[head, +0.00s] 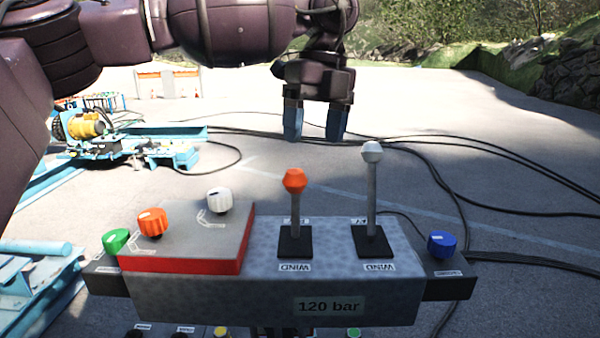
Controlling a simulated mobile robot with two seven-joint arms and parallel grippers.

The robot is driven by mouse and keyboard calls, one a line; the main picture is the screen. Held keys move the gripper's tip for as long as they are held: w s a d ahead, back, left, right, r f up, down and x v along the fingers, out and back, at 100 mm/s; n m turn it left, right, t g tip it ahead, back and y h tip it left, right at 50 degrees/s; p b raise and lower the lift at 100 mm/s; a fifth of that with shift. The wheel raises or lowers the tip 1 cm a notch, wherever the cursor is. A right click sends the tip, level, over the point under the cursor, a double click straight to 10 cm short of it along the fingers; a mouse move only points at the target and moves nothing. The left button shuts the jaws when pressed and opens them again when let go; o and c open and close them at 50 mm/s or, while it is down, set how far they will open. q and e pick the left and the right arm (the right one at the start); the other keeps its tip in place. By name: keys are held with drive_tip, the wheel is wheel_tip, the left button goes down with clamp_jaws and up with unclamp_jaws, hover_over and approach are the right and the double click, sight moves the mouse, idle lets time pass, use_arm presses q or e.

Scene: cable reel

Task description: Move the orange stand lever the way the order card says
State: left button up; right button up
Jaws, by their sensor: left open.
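The orange stand lever (295,200) has an orange knob on a grey rod and stands roughly upright from a black base on the grey control box. A label reading WIND, upside down in the picture, lies in front of its base. My left gripper (315,130) is open and empty, fingers pointing down, above and beyond the orange knob and apart from it. The order card cannot be made out in this view. My right gripper is not in view.
A white-knobbed lever (371,195) stands close to the right of the orange one. Green (116,241), orange (152,222), white (219,201) and blue (441,245) dials sit on the control box (270,300). Black cables (430,165) cross the ground behind. Blue machinery (170,152) stands at left.

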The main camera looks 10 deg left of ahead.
sight(295, 181)
use_arm(q)
drive_tip(key=shift+w+a+r+n+y, duration=0.15)
drive_tip(key=shift+a+r+y, duration=0.05)
drive_tip(key=shift+a+r, duration=0.2)
drive_tip(key=shift+w+a+r+n+y, duration=0.1)
drive_tip(key=shift+a+r+n+y, duration=0.1)
drive_tip(key=shift+a+r, duration=0.2)
drive_tip(key=shift+s+f, duration=0.1)
drive_tip(key=shift+f, duration=0.25)
drive_tip(key=p+x, duration=0.1)
drive_tip(key=x, duration=0.8)
drive_tip(key=shift+f, duration=0.4)
drive_tip(key=shift+c, duration=0.5)
